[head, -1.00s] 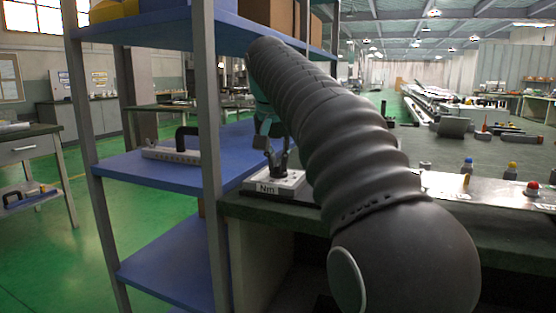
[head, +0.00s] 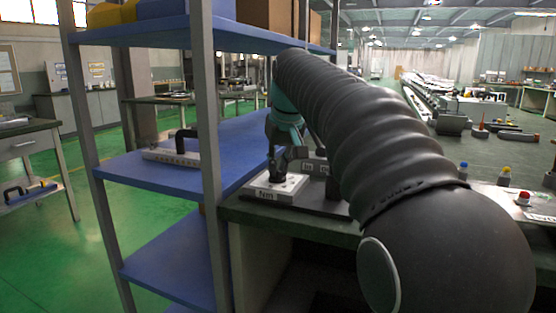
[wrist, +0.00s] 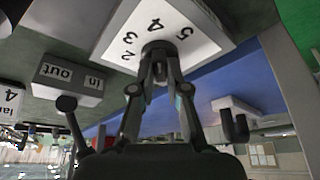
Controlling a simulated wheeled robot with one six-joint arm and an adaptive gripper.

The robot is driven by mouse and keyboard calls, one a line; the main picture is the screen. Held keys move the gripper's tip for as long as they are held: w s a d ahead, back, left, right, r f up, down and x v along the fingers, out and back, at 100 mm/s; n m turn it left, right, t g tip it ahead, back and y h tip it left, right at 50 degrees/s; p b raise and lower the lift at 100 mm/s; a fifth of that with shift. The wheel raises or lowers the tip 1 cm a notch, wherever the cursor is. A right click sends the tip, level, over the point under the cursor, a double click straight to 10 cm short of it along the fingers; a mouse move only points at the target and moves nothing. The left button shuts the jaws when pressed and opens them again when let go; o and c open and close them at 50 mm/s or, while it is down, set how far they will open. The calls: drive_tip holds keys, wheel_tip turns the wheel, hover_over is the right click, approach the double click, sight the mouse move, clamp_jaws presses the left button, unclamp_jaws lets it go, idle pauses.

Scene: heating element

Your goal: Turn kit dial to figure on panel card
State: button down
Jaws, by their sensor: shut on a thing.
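The kit dial is a dark knob (wrist: 159,46) on a white-faced box (wrist: 112,38) with figures 2, 3, 4 and 5 around it in the wrist view. The same box (head: 268,194), marked "Nm", sits on the bench's left end in the head view. My gripper (wrist: 160,70) has both fingers closed around the knob from above; it also shows in the head view (head: 280,168). The fingers hide much of the knob, so I cannot tell which figure it points to. A white card (wrist: 10,98) with a 4 is cut off at the wrist view's left edge.
A grey box (wrist: 68,79) with "in" and "out" labels and a dark lever stands beside the dial box. A blue shelf unit (head: 207,150) with metal posts is close on the left, holding a black-handled item (head: 172,155).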

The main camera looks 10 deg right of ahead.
drive_tip(key=shift+n, duration=0.3)
drive_tip(key=c, duration=1.2)
unclamp_jaws()
drive_tip(key=shift+o, duration=0.2)
drive_tip(key=v, duration=1.2)
drive_tip(key=shift+d, duration=0.25)
drive_tip(key=shift+s, duration=0.1)
drive_tip(key=s+f+m, duration=0.1)
drive_tip(key=s+f, duration=1.1)
drive_tip(key=f, duration=0.4)
drive_tip(key=s+a+f+t, duration=0.1)
drive_tip(key=s+f, duration=1.2)
drive_tip(key=f, duration=0.3)
drive_tip(key=shift+s+a+m, duration=0.15)
drive_tip(key=shift+m, duration=0.25)
